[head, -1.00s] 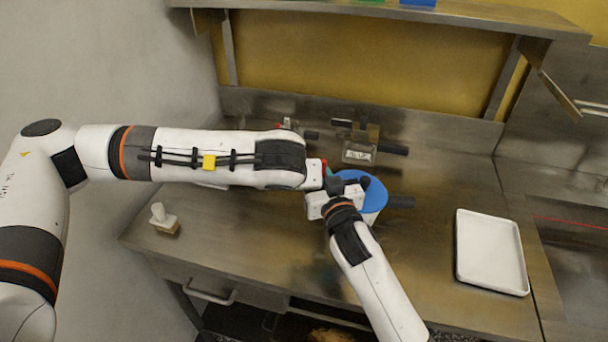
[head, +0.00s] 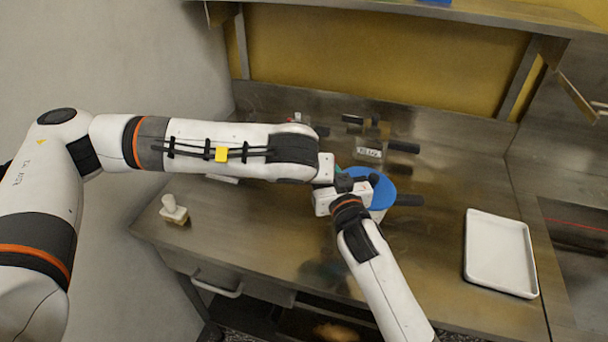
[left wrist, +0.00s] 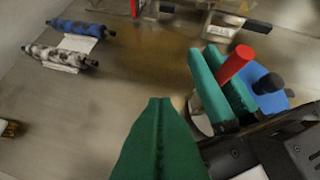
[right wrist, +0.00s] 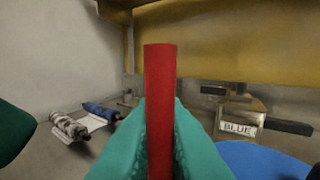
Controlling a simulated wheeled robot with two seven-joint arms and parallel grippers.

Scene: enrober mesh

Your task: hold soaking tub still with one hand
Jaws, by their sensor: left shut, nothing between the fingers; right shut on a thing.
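The soaking tub, apparently the round blue-topped vessel with pale sides (head: 380,190), stands on the steel bench with a dark handle to its right. It also shows in the left wrist view (left wrist: 272,100) and the right wrist view (right wrist: 262,162). My right gripper (right wrist: 160,125) is shut on an upright red cylinder (right wrist: 160,70), beside the tub's left side. Whether the red cylinder joins the tub is hidden. My left gripper (left wrist: 160,102) is shut and empty, left of the right gripper and apart from it. Its fingertips are hidden in the head view.
A box labelled BLUE (head: 369,152) with dark handles stands behind the tub. Two patterned rollers (left wrist: 75,27) (left wrist: 58,57) lie at the left. A white-handled block (head: 174,210) sits near the front left edge. A white tray (head: 499,252) lies right, with clear bench between.

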